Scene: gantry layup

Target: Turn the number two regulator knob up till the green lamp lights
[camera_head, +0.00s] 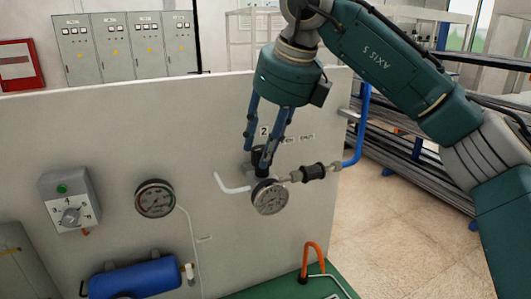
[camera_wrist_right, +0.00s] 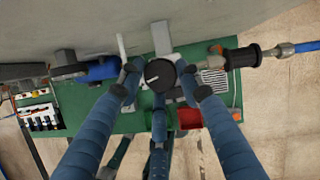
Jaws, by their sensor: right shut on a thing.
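The number two regulator has a black knob (camera_head: 260,155) on top, just below a "2" label (camera_head: 263,131) on the pale panel. In the right wrist view the round knob (camera_wrist_right: 160,75) shows a white pointer line directed left. My right gripper (camera_head: 259,153) comes down from above and is shut on this knob, with fingers at both sides; a third finger shows below it in the wrist view. A green lamp (camera_head: 62,189) sits on a grey box at the left; I cannot tell for sure whether it is lit. My left gripper is not in view.
A gauge (camera_head: 270,196) hangs under the regulator; another gauge (camera_head: 155,198) is left of it. The grey box carries a numbered selector (camera_head: 70,216). A blue cylinder (camera_head: 135,279) is lower left. A blue hose (camera_head: 364,125) runs at the panel's right edge.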

